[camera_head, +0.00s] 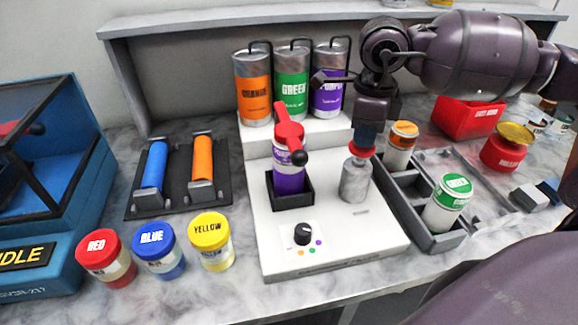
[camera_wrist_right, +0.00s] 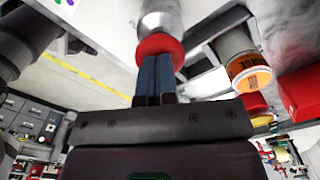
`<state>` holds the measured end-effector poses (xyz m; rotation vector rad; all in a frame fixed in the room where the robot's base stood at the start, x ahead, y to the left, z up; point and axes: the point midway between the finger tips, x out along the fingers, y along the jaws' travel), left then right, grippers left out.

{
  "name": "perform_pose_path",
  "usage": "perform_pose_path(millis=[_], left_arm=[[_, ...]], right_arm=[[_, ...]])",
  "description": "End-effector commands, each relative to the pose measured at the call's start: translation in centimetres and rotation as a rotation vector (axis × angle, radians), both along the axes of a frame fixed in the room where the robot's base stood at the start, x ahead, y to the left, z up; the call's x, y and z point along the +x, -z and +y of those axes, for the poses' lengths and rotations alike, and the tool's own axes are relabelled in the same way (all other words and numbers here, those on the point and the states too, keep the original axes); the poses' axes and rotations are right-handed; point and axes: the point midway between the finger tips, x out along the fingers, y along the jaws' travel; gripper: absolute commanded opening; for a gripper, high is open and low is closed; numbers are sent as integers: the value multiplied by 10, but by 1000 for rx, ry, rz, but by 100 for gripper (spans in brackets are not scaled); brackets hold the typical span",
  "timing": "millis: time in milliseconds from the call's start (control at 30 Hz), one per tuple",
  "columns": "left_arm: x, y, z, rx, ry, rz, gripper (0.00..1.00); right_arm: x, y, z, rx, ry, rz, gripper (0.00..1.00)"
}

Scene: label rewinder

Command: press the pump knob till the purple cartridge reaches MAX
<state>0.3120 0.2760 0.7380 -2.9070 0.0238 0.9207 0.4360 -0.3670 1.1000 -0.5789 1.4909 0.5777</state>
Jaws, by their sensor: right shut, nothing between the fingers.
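The pump (camera_head: 355,182) is a grey metal cylinder with a red knob (camera_head: 361,151) on the right of the white machine base (camera_head: 335,225). My right gripper (camera_head: 367,137) is shut and empty, pointing down at the knob from above. In the right wrist view its closed fingertips (camera_wrist_right: 155,62) meet or nearly meet the red knob (camera_wrist_right: 160,45); firm contact cannot be told. The purple cartridge (camera_head: 289,178) stands upright in a black holder (camera_head: 289,198), under a red lever. Its lower part is purple and its upper part paler; the MAX mark is not readable. My left gripper is out of view.
A red lever (camera_head: 289,127) with a black ball tops the cartridge. Orange, green and purple cans (camera_head: 292,85) stand behind. A dial (camera_head: 303,234) is in front. A grey tray (camera_head: 432,240) with jars lies close right of the pump. Red, blue and yellow jars (camera_head: 211,243) stand left.

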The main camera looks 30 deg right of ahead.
Motion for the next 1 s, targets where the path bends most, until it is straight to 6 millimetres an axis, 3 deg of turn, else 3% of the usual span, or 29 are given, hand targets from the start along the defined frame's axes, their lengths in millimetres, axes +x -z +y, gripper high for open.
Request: perform_pose_path(millis=[700,1000], left_arm=[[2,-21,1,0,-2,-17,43],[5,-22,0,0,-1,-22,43]], right_arm=[[0,-43,0,1,0,-1,0],[0,-44,0,1,0,1,0]])
